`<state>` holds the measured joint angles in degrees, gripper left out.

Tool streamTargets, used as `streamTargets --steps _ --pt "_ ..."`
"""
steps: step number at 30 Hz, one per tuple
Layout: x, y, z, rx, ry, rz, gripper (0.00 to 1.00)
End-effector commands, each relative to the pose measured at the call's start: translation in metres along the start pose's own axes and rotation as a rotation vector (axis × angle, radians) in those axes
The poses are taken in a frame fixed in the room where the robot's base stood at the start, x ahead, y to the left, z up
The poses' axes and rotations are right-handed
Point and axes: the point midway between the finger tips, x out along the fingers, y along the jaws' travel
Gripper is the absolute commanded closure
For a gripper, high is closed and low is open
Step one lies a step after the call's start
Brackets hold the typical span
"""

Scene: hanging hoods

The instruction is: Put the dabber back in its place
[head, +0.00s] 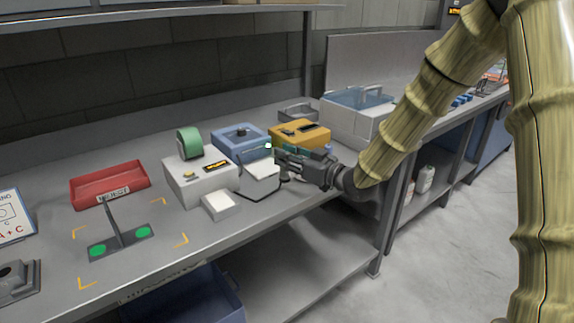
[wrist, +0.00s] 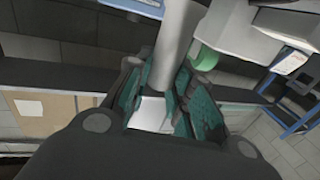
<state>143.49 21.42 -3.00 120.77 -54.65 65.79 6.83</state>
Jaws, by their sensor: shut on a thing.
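My gripper (head: 283,160) is out over the bench, close in front of the yellow block (head: 310,133) and the blue box (head: 240,137). In the wrist view its teal-padded fingers (wrist: 165,105) are closed on a smooth grey cylinder, which I take to be the dabber (wrist: 178,42). The dabber runs up between the fingers toward the top of the picture. In the head view the dabber is mostly hidden by the fingers. The yellow block has dark openings in its top.
A white printer (head: 200,178) and a green tape roll (head: 189,143) stand left of my gripper. A red bin (head: 110,186) and a dark plate with green dots (head: 120,243) are farther left.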

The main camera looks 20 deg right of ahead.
Motion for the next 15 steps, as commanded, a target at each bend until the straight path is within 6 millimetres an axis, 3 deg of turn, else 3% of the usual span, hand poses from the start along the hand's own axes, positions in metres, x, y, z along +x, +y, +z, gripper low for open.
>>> streamTargets --steps 6,15 --pt "0.0 0.0 0.025 0.002 -0.001 0.0 0.92" --pt "0.0 0.0 0.028 0.0 0.0 0.0 0.92"
